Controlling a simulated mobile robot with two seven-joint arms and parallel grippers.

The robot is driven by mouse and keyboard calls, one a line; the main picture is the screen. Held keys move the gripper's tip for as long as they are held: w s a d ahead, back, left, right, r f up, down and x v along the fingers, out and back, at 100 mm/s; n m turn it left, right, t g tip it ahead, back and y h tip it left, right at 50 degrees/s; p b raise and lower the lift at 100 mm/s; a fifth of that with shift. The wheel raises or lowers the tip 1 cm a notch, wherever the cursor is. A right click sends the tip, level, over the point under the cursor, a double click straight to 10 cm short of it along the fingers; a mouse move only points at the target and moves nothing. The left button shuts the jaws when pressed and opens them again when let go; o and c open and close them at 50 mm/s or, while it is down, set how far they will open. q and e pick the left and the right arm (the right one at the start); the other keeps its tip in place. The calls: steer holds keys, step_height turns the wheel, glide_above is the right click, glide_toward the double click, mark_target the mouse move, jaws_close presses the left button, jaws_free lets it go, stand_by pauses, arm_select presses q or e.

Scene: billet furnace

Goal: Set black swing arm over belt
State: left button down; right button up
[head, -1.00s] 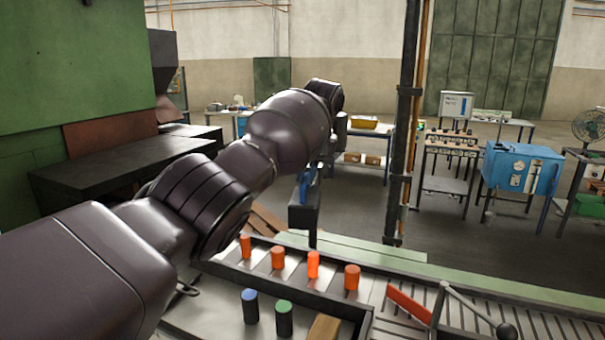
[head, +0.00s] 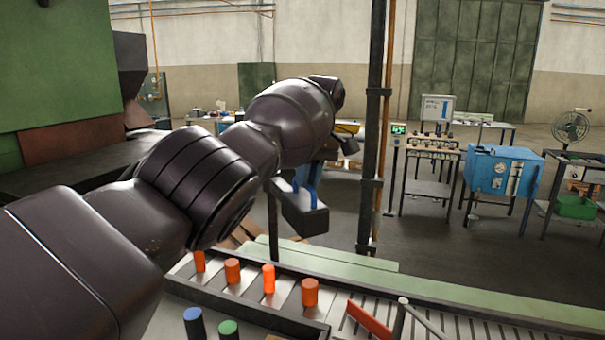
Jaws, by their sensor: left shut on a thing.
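The black swing arm (head: 302,216) is a dark box-like bar with a blue handle (head: 311,195) on top. It reaches right and toward me from a thin dark post (head: 272,225) behind the belt. In the picture, its free end is above the green ledge at the belt's far side. My left gripper (head: 313,174) is at the blue handle and shut on it; my arm hides much of the fingers. The belt (head: 345,300) runs across the bottom with several orange billets (head: 268,279) on it. My right gripper is out of view.
A dark upright pillar (head: 372,130) stands right of the swing arm. A red bar (head: 369,320) and a grey lever (head: 401,315) are at the lower right. Blue-topped (head: 194,322) and green-topped (head: 228,328) cylinders stand in front. Benches and a blue cabinet (head: 502,172) are farther back.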

arm_select(q)
steer(key=shift+w+d+r+n, duration=0.2)
steer(key=shift+w+d+n, duration=0.1)
steer(key=shift+d, duration=0.15)
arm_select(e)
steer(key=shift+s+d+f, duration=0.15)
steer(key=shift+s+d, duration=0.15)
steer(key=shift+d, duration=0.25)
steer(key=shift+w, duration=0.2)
arm_select(q)
steer(key=c, duration=1.6)
jaws_free()
steer(key=o, duration=0.5)
steer(key=shift+d+f, duration=0.1)
steer(key=shift+d, duration=0.05)
steer(key=shift+c, duration=0.2)
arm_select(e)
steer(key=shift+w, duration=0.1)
arm_select(q)
steer(key=shift+p, duration=0.3)
